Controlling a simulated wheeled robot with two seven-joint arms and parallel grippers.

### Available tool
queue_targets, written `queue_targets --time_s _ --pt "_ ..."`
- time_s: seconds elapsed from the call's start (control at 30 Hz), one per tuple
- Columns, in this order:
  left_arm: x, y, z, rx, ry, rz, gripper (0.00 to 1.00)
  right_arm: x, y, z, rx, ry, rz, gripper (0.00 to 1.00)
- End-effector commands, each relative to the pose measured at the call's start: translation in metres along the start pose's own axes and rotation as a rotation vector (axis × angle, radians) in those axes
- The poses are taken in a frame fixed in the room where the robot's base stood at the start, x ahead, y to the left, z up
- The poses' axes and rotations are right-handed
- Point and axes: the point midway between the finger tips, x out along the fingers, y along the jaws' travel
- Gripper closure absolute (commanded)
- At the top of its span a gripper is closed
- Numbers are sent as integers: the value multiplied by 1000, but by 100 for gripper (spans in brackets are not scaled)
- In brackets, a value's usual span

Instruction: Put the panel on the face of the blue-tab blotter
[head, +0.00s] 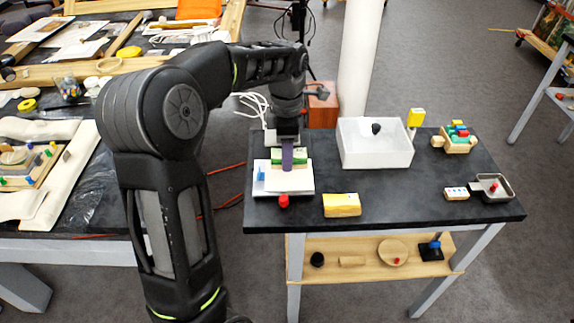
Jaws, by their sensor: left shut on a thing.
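My left gripper (287,138) points down over the left part of the dark table. It is shut on a small upright piece that shows purple, which I take to be the panel (287,160). The blue-tab blotter is a pale flat pad (300,183) under the gripper, with a blue tab (261,174) at its left. A green item shows around the purple piece, low over the pad. I cannot tell whether the panel touches the pad's face. My right gripper is out of view.
A red knob (284,201) stands in front of the pad. To the right are a yellow block (342,205), a white bin (376,155), a wooden carrier with colored blocks (455,145) and a small metal tray (505,194).

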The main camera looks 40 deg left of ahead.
Motion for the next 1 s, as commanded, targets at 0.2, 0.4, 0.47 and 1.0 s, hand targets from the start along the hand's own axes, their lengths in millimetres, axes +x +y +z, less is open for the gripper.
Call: queue_targets --time_s 0.2,0.4,0.47,1.0 --pt "11 1 0 0 0 2 88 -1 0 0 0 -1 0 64" --pt "12 1 0 0 0 1 88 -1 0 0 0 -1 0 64" --pt "17 0 0 0 1 -1 88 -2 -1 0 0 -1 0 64" --pt "48 0 0 0 0 1 88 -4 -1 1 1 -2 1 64"
